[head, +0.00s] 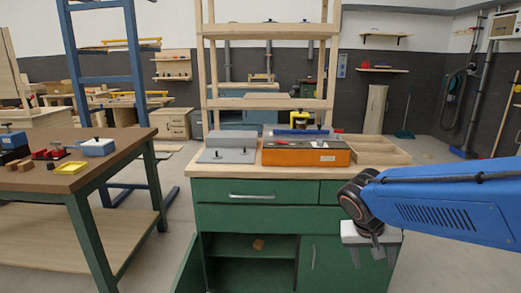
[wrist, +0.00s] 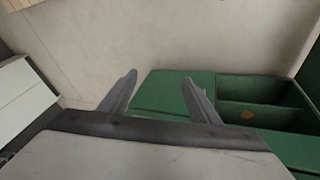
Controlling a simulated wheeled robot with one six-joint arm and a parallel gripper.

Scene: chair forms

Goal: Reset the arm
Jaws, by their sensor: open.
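My gripper (head: 370,256) hangs at the end of my blue arm, in front of the right side of the green cabinet (head: 250,217) in the head view. In the wrist view my gripper (wrist: 157,97) shows two grey fingers spread apart with nothing between them. The cabinet's green front lies beyond the fingers there, with its open compartment (wrist: 262,92) to the right.
The cabinet's lower left door (head: 190,268) stands open, and a small brown block (head: 258,244) sits inside. An orange box (head: 305,153), a grey case (head: 230,146) and a wooden tray (head: 365,150) rest on its top. A workbench (head: 98,155) with small items stands at left.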

